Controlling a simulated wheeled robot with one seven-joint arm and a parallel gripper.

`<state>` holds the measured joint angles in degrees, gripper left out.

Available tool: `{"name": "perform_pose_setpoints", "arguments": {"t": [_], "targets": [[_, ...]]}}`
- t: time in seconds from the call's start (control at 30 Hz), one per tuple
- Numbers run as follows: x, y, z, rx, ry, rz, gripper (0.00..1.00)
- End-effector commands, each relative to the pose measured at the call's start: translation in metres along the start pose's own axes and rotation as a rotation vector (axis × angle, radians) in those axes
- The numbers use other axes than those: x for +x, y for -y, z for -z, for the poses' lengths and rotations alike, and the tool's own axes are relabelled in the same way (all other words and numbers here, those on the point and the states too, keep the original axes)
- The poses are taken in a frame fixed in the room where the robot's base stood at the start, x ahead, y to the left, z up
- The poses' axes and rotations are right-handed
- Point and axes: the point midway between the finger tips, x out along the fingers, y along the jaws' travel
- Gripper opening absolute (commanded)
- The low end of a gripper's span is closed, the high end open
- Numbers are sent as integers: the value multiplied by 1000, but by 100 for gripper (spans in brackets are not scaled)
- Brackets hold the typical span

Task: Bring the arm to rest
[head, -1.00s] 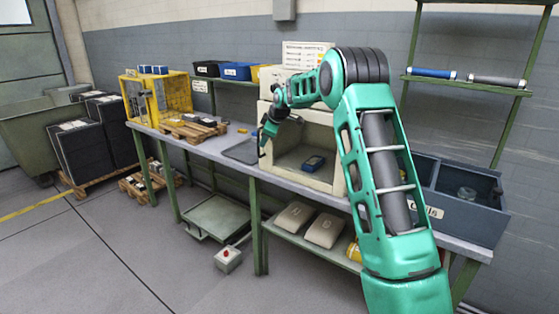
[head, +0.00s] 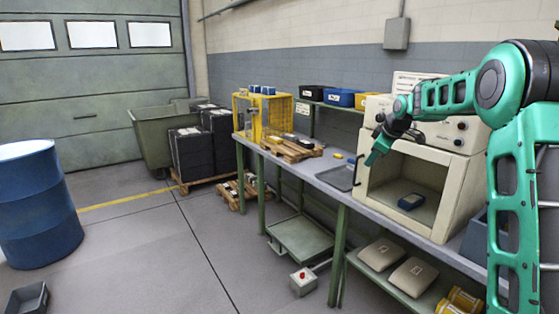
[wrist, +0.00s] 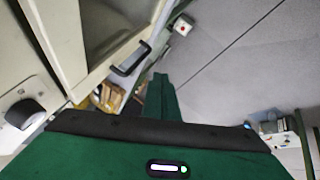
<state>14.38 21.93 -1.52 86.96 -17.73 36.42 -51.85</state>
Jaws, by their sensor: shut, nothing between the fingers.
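My green arm reaches in from the right in the head view. My gripper (head: 372,158) hangs in front of the open cream cabinet (head: 455,205), near its left edge and above the bench. Its fingers are together and hold nothing. In the wrist view my gripper (wrist: 160,88) points away from the camera as a narrow dark green shape, beside the cabinet's black handle (wrist: 131,58). I cannot tell how near the handle it is.
A blue device (head: 411,201) lies inside the cabinet. A grey tray (head: 338,177) and a wooden pallet (head: 290,149) lie on the bench. A yellow frame (head: 262,118) stands at its far end. A blue barrel (head: 38,205) stands at left.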

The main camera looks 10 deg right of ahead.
Motion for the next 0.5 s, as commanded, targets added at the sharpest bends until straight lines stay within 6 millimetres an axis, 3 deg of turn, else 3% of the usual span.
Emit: {"name": "perform_pose_setpoints", "arguments": {"t": [0.27,0.5], "targets": [[-80,70,-82,331,171,23,0],[-148,161,-167,678,332,31,0]]}}
